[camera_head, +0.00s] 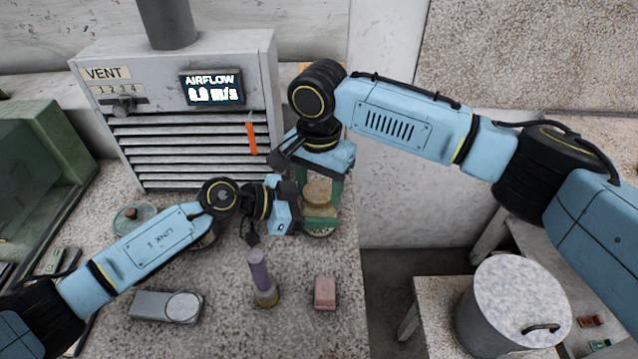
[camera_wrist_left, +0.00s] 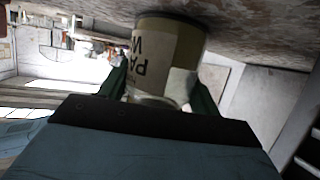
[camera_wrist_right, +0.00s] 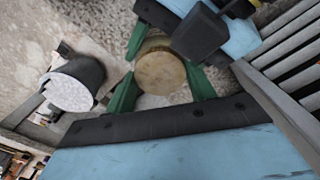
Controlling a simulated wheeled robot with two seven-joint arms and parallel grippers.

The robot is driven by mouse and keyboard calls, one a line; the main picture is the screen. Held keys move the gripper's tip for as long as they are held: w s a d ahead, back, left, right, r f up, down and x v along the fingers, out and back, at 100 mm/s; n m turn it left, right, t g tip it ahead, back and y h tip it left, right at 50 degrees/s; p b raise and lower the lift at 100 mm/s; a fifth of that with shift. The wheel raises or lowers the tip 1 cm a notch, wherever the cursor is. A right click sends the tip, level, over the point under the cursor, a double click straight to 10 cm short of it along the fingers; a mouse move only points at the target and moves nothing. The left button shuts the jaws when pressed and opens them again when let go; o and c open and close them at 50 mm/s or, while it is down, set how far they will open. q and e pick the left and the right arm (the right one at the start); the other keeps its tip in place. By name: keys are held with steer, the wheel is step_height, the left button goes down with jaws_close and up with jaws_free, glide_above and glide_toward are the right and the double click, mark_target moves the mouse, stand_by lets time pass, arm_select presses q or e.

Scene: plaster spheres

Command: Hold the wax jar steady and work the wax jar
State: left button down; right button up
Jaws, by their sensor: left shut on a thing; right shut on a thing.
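The wax jar (camera_head: 318,194) stands upright near the vent, its round tan top facing up and its lower body partly hidden by my grippers. The left wrist view shows its pale label with dark letters upside down on the jar (camera_wrist_left: 165,50). My left gripper (camera_head: 318,221) comes in from the left, low on the jar, its green fingers shut on the body.
A grey vent box (camera_head: 190,110) with an airflow display stands behind. A lidded bin (camera_head: 515,300) is at right.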

stand_by(0.3)
steer(key=o, duration=1.1)
steer(key=shift+r, duration=2.25)
arm_select(q)
steer(key=shift+c, duration=1.3)
jaws_free()
